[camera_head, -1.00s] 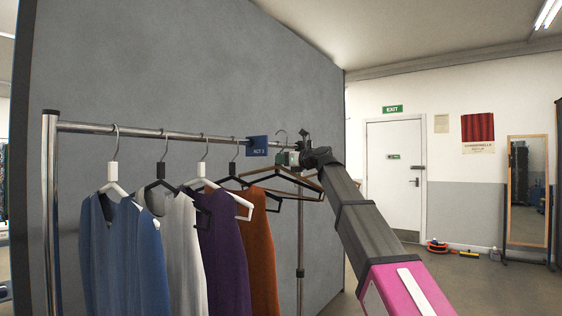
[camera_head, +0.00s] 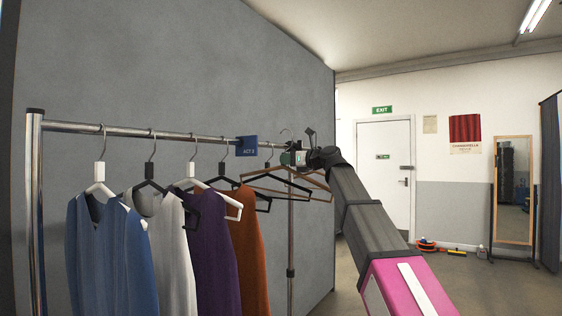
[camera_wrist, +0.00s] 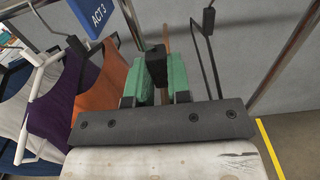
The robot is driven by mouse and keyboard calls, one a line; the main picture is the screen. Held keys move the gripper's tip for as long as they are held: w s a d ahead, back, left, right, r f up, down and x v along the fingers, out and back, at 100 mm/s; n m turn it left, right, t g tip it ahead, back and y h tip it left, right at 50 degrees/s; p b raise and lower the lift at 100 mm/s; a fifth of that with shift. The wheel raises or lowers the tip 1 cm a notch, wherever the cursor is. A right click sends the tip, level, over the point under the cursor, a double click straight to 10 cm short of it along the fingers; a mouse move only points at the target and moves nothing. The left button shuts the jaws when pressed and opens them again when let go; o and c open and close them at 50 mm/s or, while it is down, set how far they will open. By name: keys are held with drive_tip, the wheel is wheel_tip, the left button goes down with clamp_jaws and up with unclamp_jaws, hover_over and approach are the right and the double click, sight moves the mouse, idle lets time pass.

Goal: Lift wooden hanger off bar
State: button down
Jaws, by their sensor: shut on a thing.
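A brown wooden hanger (camera_head: 322,185) shows in the head view at the right end of the clothes row, with no garment on it. My gripper (camera_head: 296,158) is shut on its neck, just below the hook. In the wrist view my green finger pads (camera_wrist: 157,82) close on a dark block, with a strip of wood (camera_wrist: 166,38) beyond it. The hook (camera_head: 285,133) shows above the line of the metal bar (camera_head: 195,136). Whether it is clear of the bar in depth I cannot tell.
An empty black hanger (camera_wrist: 209,45) is close beside my gripper. Blue, white, purple and orange garments (camera_head: 249,250) hang to the left. A blue ACT 3 sign (camera_head: 247,146) is on the bar. A grey partition (camera_head: 180,70) stands behind; open floor lies to the right.

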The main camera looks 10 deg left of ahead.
drive_tip(key=v, duration=4.1)
drive_tip(key=shift+s+d+f, duration=0.1)
drive_tip(key=shift+s, duration=0.05)
